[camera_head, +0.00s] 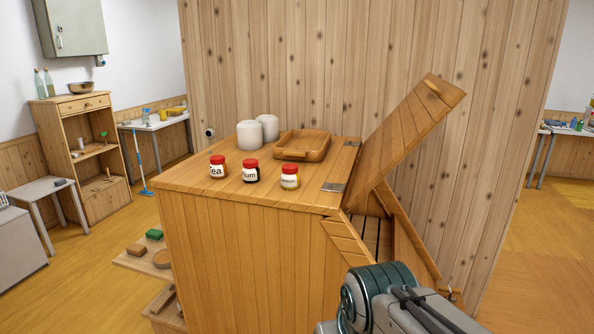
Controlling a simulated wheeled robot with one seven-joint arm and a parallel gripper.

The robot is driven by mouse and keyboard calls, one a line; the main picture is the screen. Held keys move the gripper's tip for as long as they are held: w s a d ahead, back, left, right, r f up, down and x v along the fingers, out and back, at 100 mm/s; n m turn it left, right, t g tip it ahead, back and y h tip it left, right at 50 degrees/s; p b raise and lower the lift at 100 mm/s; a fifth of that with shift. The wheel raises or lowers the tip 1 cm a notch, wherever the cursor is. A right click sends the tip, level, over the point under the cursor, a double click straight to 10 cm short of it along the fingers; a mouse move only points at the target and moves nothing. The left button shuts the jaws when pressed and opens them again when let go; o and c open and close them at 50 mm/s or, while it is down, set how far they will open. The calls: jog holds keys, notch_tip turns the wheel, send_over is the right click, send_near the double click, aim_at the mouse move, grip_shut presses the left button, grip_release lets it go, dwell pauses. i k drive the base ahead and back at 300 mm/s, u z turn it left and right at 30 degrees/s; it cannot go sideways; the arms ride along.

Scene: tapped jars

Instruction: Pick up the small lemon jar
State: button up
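Three small jars with red lids stand in a row near the front of the wooden cabinet top (240,195). The right jar (290,177) has yellow contents and a white label too small to read; its colour fits lemon. The middle jar (250,171) is dark, with a label showing "lum". The left jar (217,167) has a label showing "ea". All are upright and apart from each other. Part of my arm shows at the bottom right, below and to the right of the jars. My gripper is not in view.
Two white cylinders (249,135) and a wooden tray (302,146) stand behind the jars. A hinged wooden lid (410,125) is raised to their right, over an open compartment. The top in front of the jars is clear.

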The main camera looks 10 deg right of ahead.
aim_at(291, 178)
jog(key=z, duration=0.55)
jog(key=i, duration=1.05)
jog(key=z, duration=0.2)
